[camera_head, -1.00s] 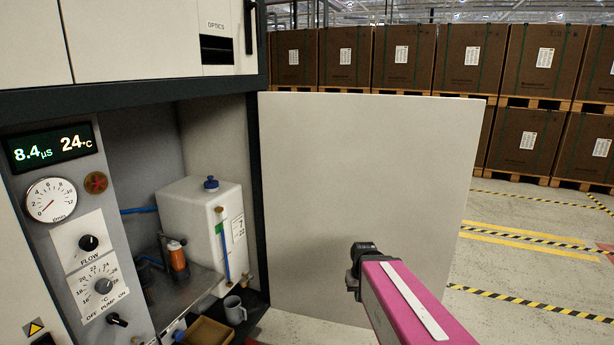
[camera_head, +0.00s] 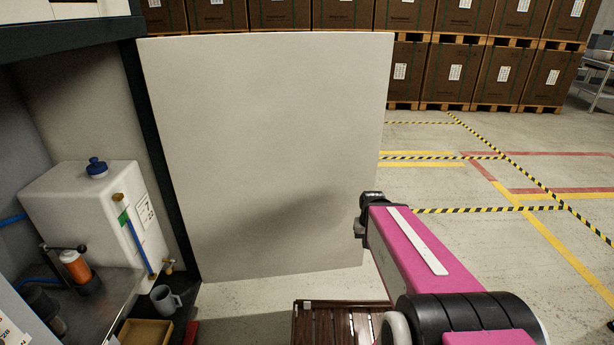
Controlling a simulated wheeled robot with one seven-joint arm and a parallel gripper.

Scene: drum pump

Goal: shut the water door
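The water door (camera_head: 265,150) is a large plain pale panel. It stands wide open, hinged on the dark right post of the cabinet (camera_head: 160,150). My pink arm comes in from the lower right, and its black end, my gripper (camera_head: 366,212), is by the door's free right edge, low down. I cannot tell if it touches the door. The fingers are hidden or too small to make out. A soft shadow lies on the door to the left of the gripper.
Inside the open cabinet are a white water tank (camera_head: 95,215), an orange-bodied filter (camera_head: 76,268), a grey mug (camera_head: 165,299) and a tan tray (camera_head: 146,332). A slatted brown wooden piece (camera_head: 338,322) lies below the door. Stacked brown boxes (camera_head: 450,75) stand behind; marked floor is clear at right.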

